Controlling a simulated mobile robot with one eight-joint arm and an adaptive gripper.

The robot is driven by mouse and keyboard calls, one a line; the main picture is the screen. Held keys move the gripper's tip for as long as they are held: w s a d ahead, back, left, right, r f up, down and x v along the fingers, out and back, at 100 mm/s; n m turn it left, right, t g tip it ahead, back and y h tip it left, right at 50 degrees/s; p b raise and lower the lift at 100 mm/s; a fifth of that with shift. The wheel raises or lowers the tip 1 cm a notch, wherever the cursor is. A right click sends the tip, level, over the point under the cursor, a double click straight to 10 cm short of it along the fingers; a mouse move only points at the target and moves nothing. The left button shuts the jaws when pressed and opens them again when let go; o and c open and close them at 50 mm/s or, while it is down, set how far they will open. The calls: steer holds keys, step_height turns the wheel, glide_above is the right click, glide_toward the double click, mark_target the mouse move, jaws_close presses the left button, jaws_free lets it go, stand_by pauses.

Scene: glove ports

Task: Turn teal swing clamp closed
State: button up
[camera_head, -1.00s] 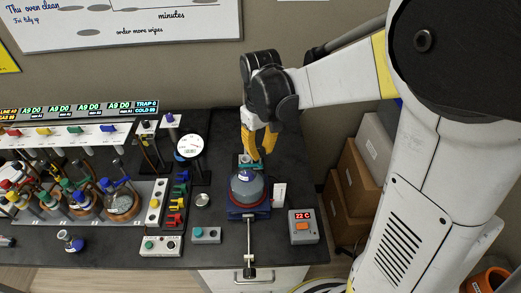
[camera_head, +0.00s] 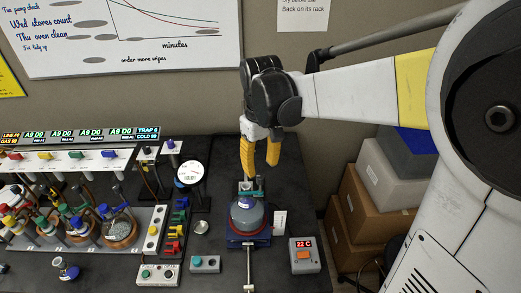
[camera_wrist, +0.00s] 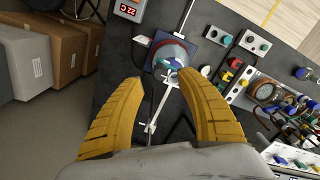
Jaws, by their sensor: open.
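A small teal part (camera_head: 249,189), which looks like the teal swing clamp, sits just behind a round grey vessel (camera_head: 246,216) on the black bench. My gripper (camera_head: 260,170) has two yellow fingers spread apart and empty. In the head view its fingertips are just above the teal part; I cannot tell the exact gap. In the wrist view (camera_wrist: 165,90) the fingers frame a metal rod, with the vessel (camera_wrist: 173,54) beyond the tips. A teal patch (camera_wrist: 168,64) shows there by the vessel's blue top. Whether the clamp is swung open or shut is too small to tell.
A dial gauge (camera_head: 190,173) and a rack of flasks with coloured valves stand left of the vessel. A box reading 22 C (camera_head: 304,255) is at its right. A metal rod (camera_head: 249,265) runs forward from the vessel. Cardboard boxes (camera_head: 352,210) stand right of the bench.

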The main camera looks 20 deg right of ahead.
step_height(320, 180, up, 7)
steer(key=shift+f, duration=0.15)
